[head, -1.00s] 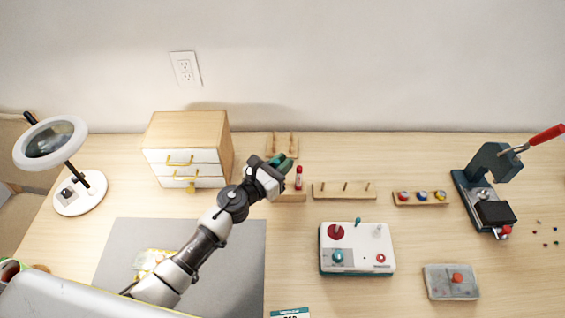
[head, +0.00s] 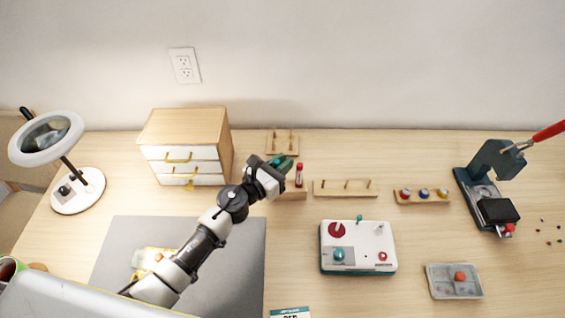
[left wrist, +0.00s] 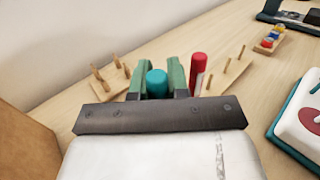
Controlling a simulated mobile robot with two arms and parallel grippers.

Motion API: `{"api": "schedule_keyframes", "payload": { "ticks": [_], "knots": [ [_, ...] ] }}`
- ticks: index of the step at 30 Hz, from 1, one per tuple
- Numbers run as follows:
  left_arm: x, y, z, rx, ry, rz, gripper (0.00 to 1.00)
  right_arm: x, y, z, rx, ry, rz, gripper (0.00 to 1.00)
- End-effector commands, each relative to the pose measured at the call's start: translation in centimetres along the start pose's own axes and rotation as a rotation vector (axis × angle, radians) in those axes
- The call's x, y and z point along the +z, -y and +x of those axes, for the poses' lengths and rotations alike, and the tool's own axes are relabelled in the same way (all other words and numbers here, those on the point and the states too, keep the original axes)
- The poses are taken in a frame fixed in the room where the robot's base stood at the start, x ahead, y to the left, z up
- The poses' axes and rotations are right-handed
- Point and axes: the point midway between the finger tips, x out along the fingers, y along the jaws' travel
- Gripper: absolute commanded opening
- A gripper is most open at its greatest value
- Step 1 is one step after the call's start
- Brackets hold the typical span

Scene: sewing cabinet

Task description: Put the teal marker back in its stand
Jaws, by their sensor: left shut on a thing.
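My left gripper (head: 283,163) has green fingers and is at the back middle of the table, just left of the red marker (head: 299,175). In the left wrist view the teal marker (left wrist: 157,82) stands between the fingers, its round top showing, and the gripper is shut on it. The marker stand (head: 293,196) is a low wooden block under the red marker, partly hidden by my gripper. The red marker (left wrist: 198,70) also shows close to the right finger. The teal marker's lower end is hidden, so I cannot tell whether it is in the stand. My right gripper is out of view.
A wooden drawer cabinet (head: 184,128) stands left of my gripper. A pegged board (head: 282,151) lies behind it, and a pegged rack (head: 345,194) and a rack of coloured spools (head: 423,202) lie to the right. A white-and-teal box (head: 350,235) stands in front.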

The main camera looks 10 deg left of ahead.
Motion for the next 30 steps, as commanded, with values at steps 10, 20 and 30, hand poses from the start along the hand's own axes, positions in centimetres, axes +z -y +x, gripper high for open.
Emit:
{"api": "schedule_keyframes", "payload": {
  "ticks": [10, 20, 30],
  "knots": [
    [0.0, 0.0, 0.0, 0.000, 0.000, 0.000, 0.00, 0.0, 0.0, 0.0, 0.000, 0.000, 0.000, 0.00],
    [-0.5, 0.0, 0.0, 0.000, 0.000, 0.000, 0.00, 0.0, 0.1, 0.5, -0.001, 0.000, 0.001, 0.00],
    [-0.9, 0.0, 0.0, 0.000, 0.000, 0.000, 0.00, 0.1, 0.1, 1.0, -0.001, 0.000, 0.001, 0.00]
  ]
}}
